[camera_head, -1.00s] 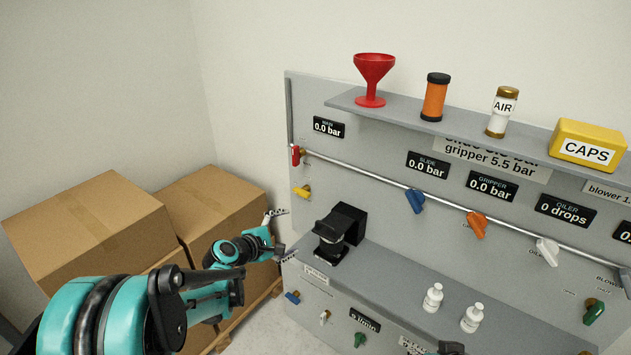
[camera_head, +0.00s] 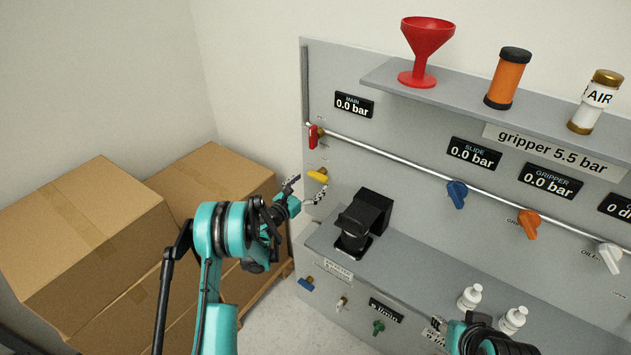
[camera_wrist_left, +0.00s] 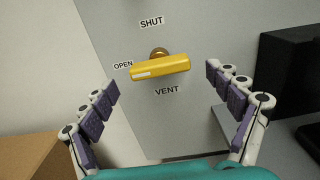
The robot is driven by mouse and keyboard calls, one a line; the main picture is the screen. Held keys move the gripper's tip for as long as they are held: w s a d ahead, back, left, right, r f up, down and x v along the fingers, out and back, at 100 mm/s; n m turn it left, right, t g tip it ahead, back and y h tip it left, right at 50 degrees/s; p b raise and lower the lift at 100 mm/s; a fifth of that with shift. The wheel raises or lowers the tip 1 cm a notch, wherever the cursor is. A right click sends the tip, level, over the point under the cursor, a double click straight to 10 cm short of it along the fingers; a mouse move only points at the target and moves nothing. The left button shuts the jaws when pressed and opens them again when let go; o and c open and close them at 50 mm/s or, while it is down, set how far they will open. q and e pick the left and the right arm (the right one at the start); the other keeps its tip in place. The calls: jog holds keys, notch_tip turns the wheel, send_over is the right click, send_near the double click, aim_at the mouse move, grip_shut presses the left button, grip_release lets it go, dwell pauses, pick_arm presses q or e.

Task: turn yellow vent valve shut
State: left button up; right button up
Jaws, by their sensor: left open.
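The yellow vent valve (camera_head: 318,175) is on the left part of the grey panel, below the red valve. In the left wrist view its yellow handle (camera_wrist_left: 160,67) lies almost level, its left end by the OPEN label, with SHUT above and VENT below. My left gripper (camera_head: 306,189) is open right in front of the yellow valve. In the left wrist view its two fingers (camera_wrist_left: 160,97) are spread to either side of and below the handle, not touching it. My right gripper is not clearly seen; only part of my right arm shows at the bottom edge.
A red valve (camera_head: 314,136) sits above the yellow one. A black device (camera_head: 364,223) stands on the lower ledge (camera_head: 415,268) to the right. Cardboard boxes (camera_head: 85,235) are stacked at the left. White bottles (camera_head: 469,297) stand on the ledge further right.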

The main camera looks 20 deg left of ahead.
aim_at(318, 176)
pick_arm(q)
jog(key=shift+x, duration=1.4)
jog(key=c, duration=1.2)
jog(key=shift+o, duration=0.2)
